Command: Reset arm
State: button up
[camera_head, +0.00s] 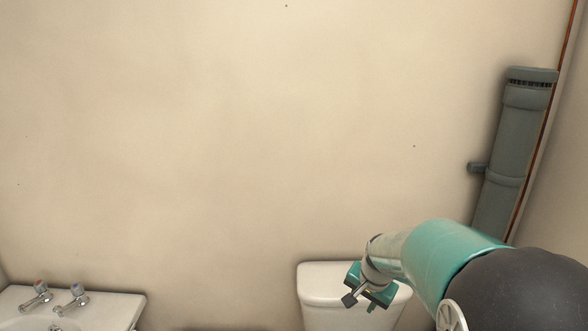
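My gripper (360,303) is at the lower right of the head view, in front of the white toilet cistern (318,283). My teal and dark grey arm reaches in from the bottom right corner and hides the right part of the cistern. Two dark fingertips seem to show with a gap between them. They are small, and I see nothing held between them.
A white basin (110,308) with two metal taps (72,298) stands at the lower left. A grey vertical pipe (511,145) and a thin copper pipe (548,125) run along the right corner. The beige wall (250,130) between is bare.

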jog(key=s+r+n, duration=0.2)
jog(key=s+r, duration=0.2)
jog(key=s, duration=0.4)
jog(key=s+a+r+n+t, duration=0.1)
jog(key=s+r+n, duration=0.1)
jog(key=s+r, duration=0.3)
jog(key=s+r+n+t, duration=0.1)
jog(key=s+r+n, duration=0.2)
jog(key=s, duration=0.9)
notch_tip(320, 180, up, 2)
jog(key=shift+a+r+h, duration=0.1)
jog(key=shift+a+h, duration=0.05)
jog(key=shift+h, duration=0.15)
